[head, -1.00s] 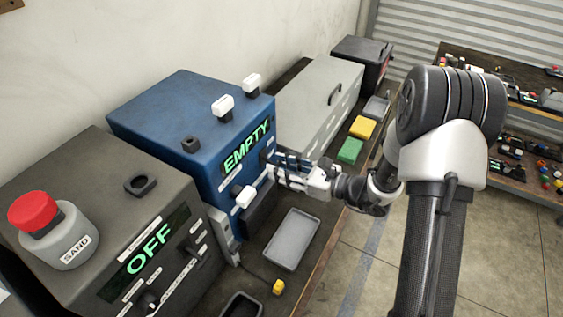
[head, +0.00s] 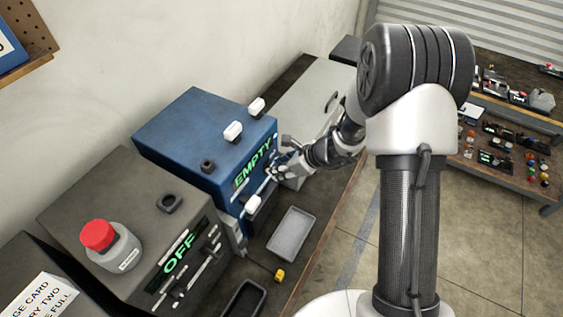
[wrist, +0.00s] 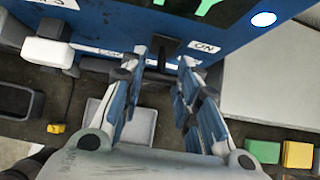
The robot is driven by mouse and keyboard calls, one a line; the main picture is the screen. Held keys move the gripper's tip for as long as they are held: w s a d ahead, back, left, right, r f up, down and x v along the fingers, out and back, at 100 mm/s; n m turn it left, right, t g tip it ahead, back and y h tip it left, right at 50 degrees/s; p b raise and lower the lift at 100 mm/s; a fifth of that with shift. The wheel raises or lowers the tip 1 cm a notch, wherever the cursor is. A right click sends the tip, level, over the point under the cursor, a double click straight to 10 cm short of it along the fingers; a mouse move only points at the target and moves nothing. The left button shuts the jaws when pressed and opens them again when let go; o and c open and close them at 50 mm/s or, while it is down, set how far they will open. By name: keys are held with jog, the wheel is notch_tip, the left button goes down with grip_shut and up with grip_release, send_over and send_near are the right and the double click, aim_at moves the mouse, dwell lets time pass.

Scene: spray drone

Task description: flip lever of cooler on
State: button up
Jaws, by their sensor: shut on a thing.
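The blue box (head: 205,140) with a green EMPTY display stands against the wall in the head view. I take it as the cooler. Its front panel fills the top of the wrist view (wrist: 110,22). A small dark lever (wrist: 163,52) sticks out of that panel, with a white ON label (wrist: 204,47) to its right. My gripper (wrist: 165,66) has its blue-padded fingers on both sides of the lever, shut on it. In the head view my gripper (head: 276,170) is at the box's front, and the lever is hidden there.
A grey tray (head: 292,235) lies below the box on the bench. A grey box (head: 312,105) stands right. A white knob (wrist: 47,51) is left of my fingers.

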dwell(0.4)
jog(key=o, duration=1.1)
jog(key=shift+c, duration=0.2)
jog(key=v, duration=1.2)
jog(key=shift+w+a+r, duration=0.15)
jog(key=shift+r, duration=0.05)
